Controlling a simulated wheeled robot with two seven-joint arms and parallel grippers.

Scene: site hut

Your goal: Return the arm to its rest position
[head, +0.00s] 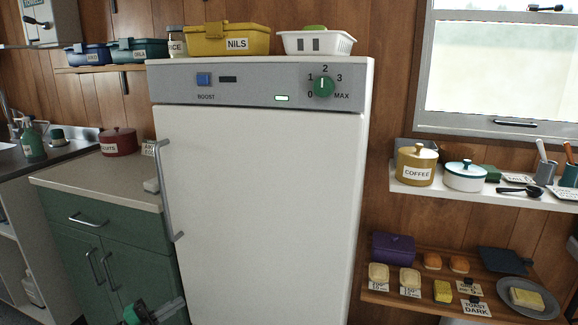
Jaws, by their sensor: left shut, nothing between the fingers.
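My left gripper (152,314) shows low in the head view, at the bottom edge left of centre. It is shut and empty, in front of the green cabinet (138,262) and left of the fridge's lower part. It looks apart from the fridge handle (166,190), which is higher up. Most of my left arm is below the picture. My right gripper is not in view. The white fridge (265,200) stands upright in the middle with its door shut. Its green dial (324,87) sits on the grey top panel beside a blue BOOST button (204,79).
A yellow NILS box (226,40) and a white basket (315,43) stand on the fridge. A beige counter (90,180) is at left. At right, a white shelf (480,190) holds a COFFEE pot (416,165); a wooden shelf (400,302) below carries food.

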